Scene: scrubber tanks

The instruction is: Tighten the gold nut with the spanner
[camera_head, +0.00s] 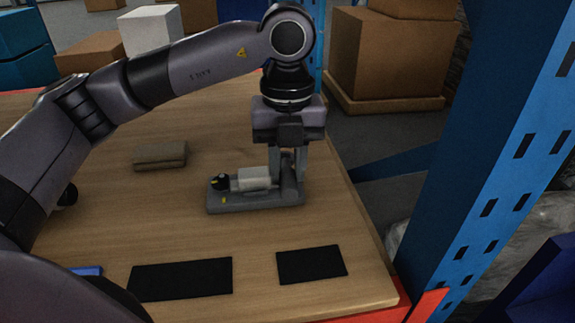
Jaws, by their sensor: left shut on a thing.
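My left gripper (287,172) points straight down at the right end of a grey fixture (255,203) on the wooden table. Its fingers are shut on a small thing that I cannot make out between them. The fixture carries a pale cylinder (254,178) lying on its side, with a black knob (219,182) at its left end. I cannot clearly pick out the gold nut or the spanner. A blue object (88,271) at the lower left is partly hidden by my arm. My right gripper is not in view.
A folded brown cloth (160,155) lies left of the fixture. A large black mat (180,279) and a smaller one (311,265) lie bare in front. A blue rack post (470,170) stands close to the table's right edge. Cardboard boxes (390,60) stand behind on the floor.

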